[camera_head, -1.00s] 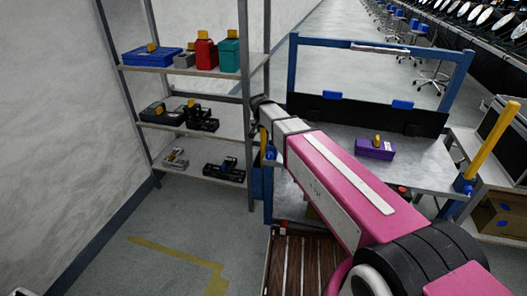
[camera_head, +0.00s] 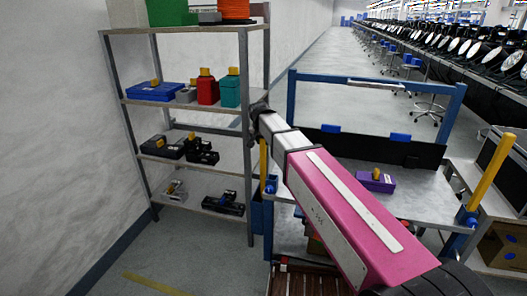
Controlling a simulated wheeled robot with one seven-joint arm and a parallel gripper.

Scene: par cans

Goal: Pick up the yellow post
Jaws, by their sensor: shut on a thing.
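One yellow post (camera_head: 263,164) stands roughly upright at the left front corner of the workbench, below my gripper. My gripper (camera_head: 259,130) is small and dark at the far end of my pink and white arm, and is shut on the upper part of this post. The fingertips are hard to make out. The post's lower end is by a blue socket (camera_head: 271,184); I cannot tell whether it is still inside. A second, larger-looking yellow post (camera_head: 491,170) stands tilted in a blue socket (camera_head: 467,216) at the right corner.
The workbench (camera_head: 425,196) has a blue frame and carries a purple box (camera_head: 377,182). A grey shelf rack (camera_head: 183,104) with boxes and dark devices stands close behind my gripper on the left. Chairs and rows of lamps (camera_head: 450,42) fill the far right.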

